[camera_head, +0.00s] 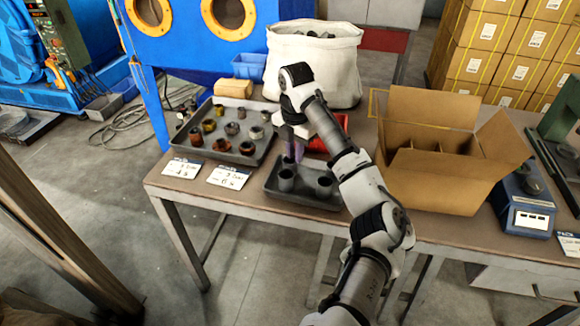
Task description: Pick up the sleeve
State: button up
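A small dark grey tray (305,199) sits at the front edge of the table. Grey cylindrical sleeves stand in it: one at the left (286,181) and one at the right (323,188). My gripper (290,163) points down over the tray, with its fingertips at or just above the left sleeve. I cannot tell whether they touch it, or whether the fingers are open or shut. My arm crosses the view and hides the tray's right rear part.
A larger tray (262,149) with several rusty and metal rings lies to the left, behind two label cards (229,177). A white fabric bin (330,80) stands behind. An open cardboard box (440,185) and a blue scale (520,212) stand to the right. A red tray is partly hidden behind my arm.

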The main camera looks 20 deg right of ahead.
aim_at(295, 164)
notch_tip(295, 164, down, 5)
jog(key=shift+w+d+r+p, duration=0.1)
jog(key=shift+p, duration=0.45)
grip_shut()
